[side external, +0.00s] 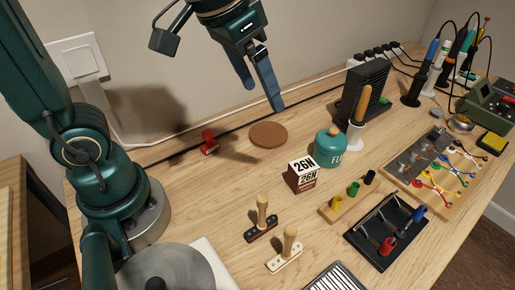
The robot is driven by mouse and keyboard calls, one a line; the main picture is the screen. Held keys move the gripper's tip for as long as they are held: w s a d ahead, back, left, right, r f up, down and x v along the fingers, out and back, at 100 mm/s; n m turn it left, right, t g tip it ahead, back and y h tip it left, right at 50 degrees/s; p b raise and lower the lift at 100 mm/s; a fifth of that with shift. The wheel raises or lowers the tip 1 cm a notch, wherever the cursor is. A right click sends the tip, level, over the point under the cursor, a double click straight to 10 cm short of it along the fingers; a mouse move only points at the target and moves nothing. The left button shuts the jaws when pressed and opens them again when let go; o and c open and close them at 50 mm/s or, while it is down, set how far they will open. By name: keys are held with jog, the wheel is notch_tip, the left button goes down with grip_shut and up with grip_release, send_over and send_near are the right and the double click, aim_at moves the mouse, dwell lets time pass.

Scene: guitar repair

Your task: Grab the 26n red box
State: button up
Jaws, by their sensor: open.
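The 26N box (302,175) sits on the wooden table near the middle of the side external view. Its top is white with dark "26N" lettering, and its sides are dark red-brown with a white label. My gripper (262,98) hangs above the back of the table, up and to the left of the box. Its fingers point down and are open and empty, well apart from the box.
A teal "FLUX" style pot (330,148) stands close behind and right of the box. A brown round pad (268,134) lies behind it. Two wooden-handled stamps (262,222) stand in front. A black fan unit (362,92), a small peg block (347,204) and a black tray (362,243) are to the right.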

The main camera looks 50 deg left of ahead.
aim_at(304, 165)
jog(key=w+d+f+g, duration=0.1)
jog(key=w+d+f, duration=0.1)
jog(key=f, duration=0.2)
jog(key=w+d+f+m+g, duration=0.1)
jog(key=w+d+f+g, duration=0.1)
jog(key=f, duration=0.3)
jog(key=w+d+f+g, duration=0.1)
jog(key=w+d+f, duration=0.1)
jog(key=f, duration=0.2)
jog(key=shift+w+f+m, duration=0.15)
jog(key=shift+f+m, duration=0.2)
jog(key=shift+m, duration=0.05)
jog(key=shift+f, duration=2.45)
grip_shut()
